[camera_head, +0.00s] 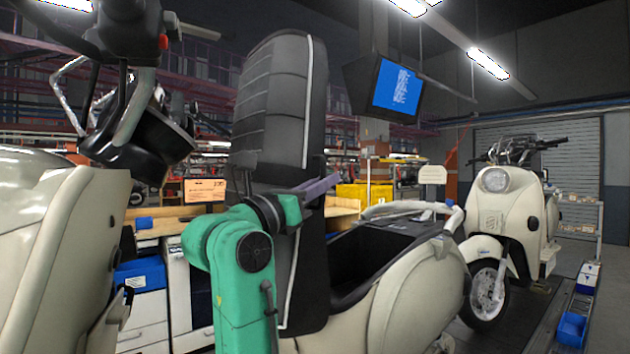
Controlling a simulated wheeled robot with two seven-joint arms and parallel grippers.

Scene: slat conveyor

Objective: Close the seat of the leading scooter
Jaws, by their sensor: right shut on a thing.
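The black ribbed seat (275,110) of the near cream scooter (400,310) stands raised, almost upright, with a white piping line along its edge. Below and right of it, the scooter's dark storage well (365,262) is open. My right gripper (322,188), at the end of the green arm, is at the right edge of the raised seat and is shut on it. The arm covers part of the seat's lower side, and the exact finger contact is hard to make out. My left gripper is not in view.
The scooter's handlebar and front body (60,260) fill the left side, close by. A second cream scooter (505,215) stands behind at the right. A workbench (150,290) with blue bins is beyond. A blue screen (397,88) hangs above.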

